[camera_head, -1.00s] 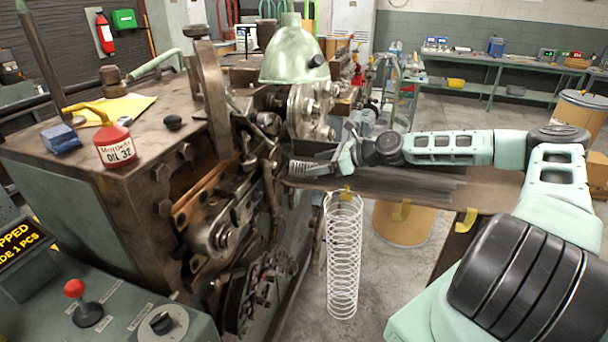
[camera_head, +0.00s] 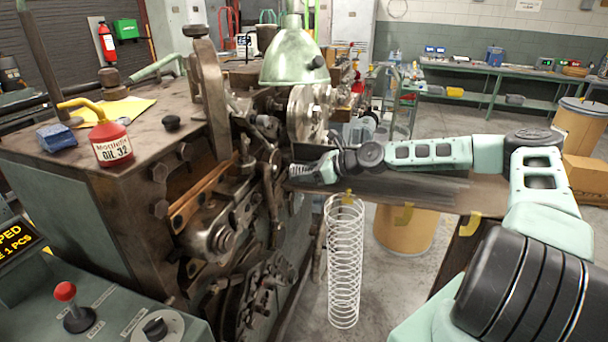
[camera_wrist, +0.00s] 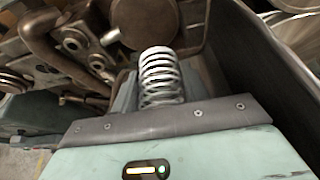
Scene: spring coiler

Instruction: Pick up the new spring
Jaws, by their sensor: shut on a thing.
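The new spring (camera_wrist: 160,75) is a short bright steel coil. In the wrist view it stands out past the front edge of my gripper (camera_wrist: 160,102), which is shut on it. The fingers are mostly hidden in that view. In the head view the spring (camera_head: 299,170) shows small at the tip of my gripper (camera_head: 318,170), just above the left end of the dark chute (camera_head: 400,188) beside the coiler (camera_head: 215,215). I cannot tell whether the spring touches the chute.
A tall white wire coil (camera_head: 345,265) stands below the chute. The green lamp hood (camera_head: 293,55) hangs above and behind my gripper. A red oil can (camera_head: 111,145) sits on the machine top. A cardboard drum (camera_head: 405,230) stands under the chute.

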